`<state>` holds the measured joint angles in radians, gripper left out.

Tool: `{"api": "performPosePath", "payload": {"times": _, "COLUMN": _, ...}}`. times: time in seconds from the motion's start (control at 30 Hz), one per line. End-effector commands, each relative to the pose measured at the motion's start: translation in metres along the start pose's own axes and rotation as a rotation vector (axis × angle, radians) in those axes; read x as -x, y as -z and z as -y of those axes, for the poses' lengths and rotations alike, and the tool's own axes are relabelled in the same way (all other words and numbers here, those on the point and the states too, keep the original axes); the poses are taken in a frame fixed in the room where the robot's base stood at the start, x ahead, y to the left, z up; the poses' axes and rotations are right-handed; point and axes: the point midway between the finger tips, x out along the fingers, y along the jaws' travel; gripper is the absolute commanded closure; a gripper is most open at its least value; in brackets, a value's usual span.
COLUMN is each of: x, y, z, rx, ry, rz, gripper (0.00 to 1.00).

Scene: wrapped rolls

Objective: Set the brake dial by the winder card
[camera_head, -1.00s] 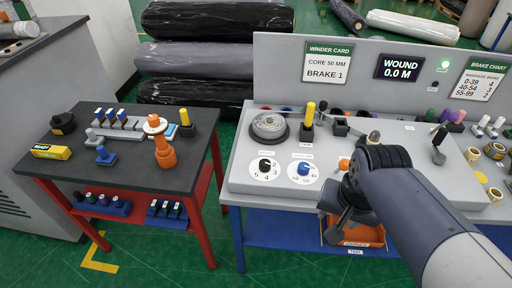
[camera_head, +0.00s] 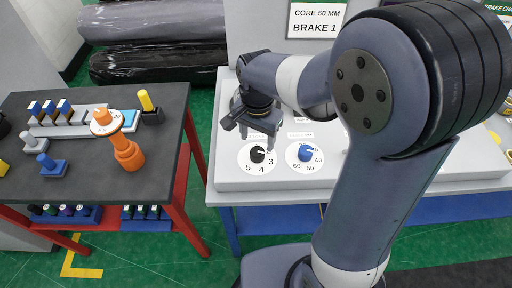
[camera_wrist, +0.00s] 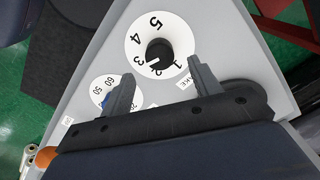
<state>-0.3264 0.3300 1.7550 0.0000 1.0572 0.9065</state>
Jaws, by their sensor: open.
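The brake dial is a black knob on a white disc (camera_head: 257,156) numbered up to 5, on the grey bench. In the wrist view the knob (camera_wrist: 159,50) has a white mark that seems to point near 2 or 3; I cannot read it exactly. My gripper (camera_head: 258,139) is above and just behind the dial in the head view, tilted downward. In the wrist view its two fingers (camera_wrist: 160,78) are apart and empty, with the knob beyond their tips. The winder card (camera_head: 316,20) reads core 50 mm, brake 1.
A blue knob on a second white disc (camera_head: 305,154) sits just right of the brake dial. My own arm hides much of the bench's right. A dark table (camera_head: 75,165) at the left holds an orange stand (camera_head: 126,152) and several small items. Wrapped rolls (camera_head: 155,62) lie behind.

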Motion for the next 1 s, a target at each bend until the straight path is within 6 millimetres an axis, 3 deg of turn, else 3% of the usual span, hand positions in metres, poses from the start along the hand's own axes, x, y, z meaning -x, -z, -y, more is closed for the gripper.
{"api": "performPosePath", "payload": {"times": 0.2, "x": -0.039, "y": 0.000, "z": -0.001, "rx": 0.001, "ry": -0.003, "rz": 0.002, "gripper": 0.41}}
{"api": "performPosePath", "payload": {"times": 0.4, "x": -0.057, "y": 0.000, "z": 0.000, "rx": 0.001, "ry": 0.000, "rz": 0.000, "gripper": 0.41}}
{"api": "performPosePath", "payload": {"times": 0.73, "x": -0.059, "y": 0.000, "z": 0.000, "rx": 0.001, "ry": 0.001, "rz": -0.001, "gripper": 0.42}}
{"api": "performPosePath", "payload": {"times": 1.0, "x": -0.059, "y": 0.000, "z": 0.000, "rx": 0.001, "ry": 0.001, "rz": -0.001, "gripper": 0.64}}
